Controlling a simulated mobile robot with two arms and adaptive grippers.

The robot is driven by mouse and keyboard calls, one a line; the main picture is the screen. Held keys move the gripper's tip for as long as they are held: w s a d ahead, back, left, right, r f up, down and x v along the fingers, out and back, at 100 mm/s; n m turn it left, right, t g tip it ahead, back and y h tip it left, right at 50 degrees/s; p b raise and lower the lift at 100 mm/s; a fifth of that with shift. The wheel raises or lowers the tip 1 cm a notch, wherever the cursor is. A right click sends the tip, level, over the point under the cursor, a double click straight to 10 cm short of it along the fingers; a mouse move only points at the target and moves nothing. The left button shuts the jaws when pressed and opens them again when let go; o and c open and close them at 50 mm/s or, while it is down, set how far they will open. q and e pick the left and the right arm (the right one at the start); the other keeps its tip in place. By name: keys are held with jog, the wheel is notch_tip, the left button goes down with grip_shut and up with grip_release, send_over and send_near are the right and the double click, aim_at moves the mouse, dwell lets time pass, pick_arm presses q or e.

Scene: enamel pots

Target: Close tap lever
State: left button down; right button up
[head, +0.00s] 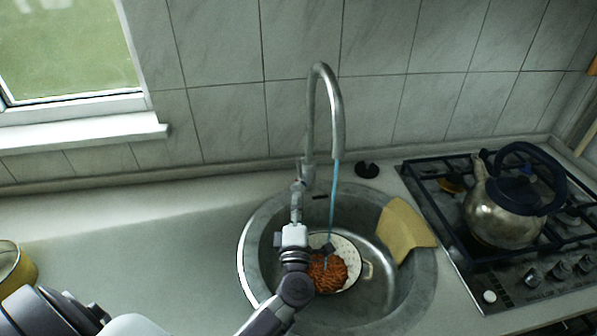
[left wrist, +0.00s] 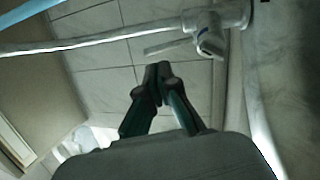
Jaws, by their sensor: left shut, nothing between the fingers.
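The tap (head: 335,110) is a tall metal gooseneck behind the sink, and a thin blue stream of water (head: 333,200) runs from its spout. Its small lever (left wrist: 165,46) shows in the left wrist view, sticking out sideways from the tap body (left wrist: 210,32). My left gripper (head: 296,206) is in front of the tap base in the head view and partly hides the lever area. In the left wrist view its fingertips (left wrist: 157,72) are together and empty, close to the lever; contact cannot be told. My right gripper is not in view.
The round sink (head: 254,240) holds a white colander (head: 347,246) with an orange-brown thing (head: 327,272) in it. A yellow cloth (head: 405,230) hangs over the sink's right rim. A kettle (head: 497,212) stands on the stove at right.

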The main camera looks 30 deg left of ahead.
aim_at(299, 167)
pick_arm(q)
jog(key=p+x, duration=0.1)
jog(key=x, duration=0.7)
jog(key=shift+w+a, duration=0.1)
jog(key=shift+w, duration=0.05)
jog(key=shift+p, duration=0.35)
jog(key=r+g+p, duration=0.1)
jog(key=p, duration=0.4)
jog(key=shift+w+r+m, duration=0.1)
jog(key=shift+w+m, duration=0.2)
jog(key=shift+w, duration=0.1)
jog(key=shift+w+h+p, duration=0.1)
jog(key=shift+h+p, duration=0.2)
jog(key=shift+w, duration=0.5)
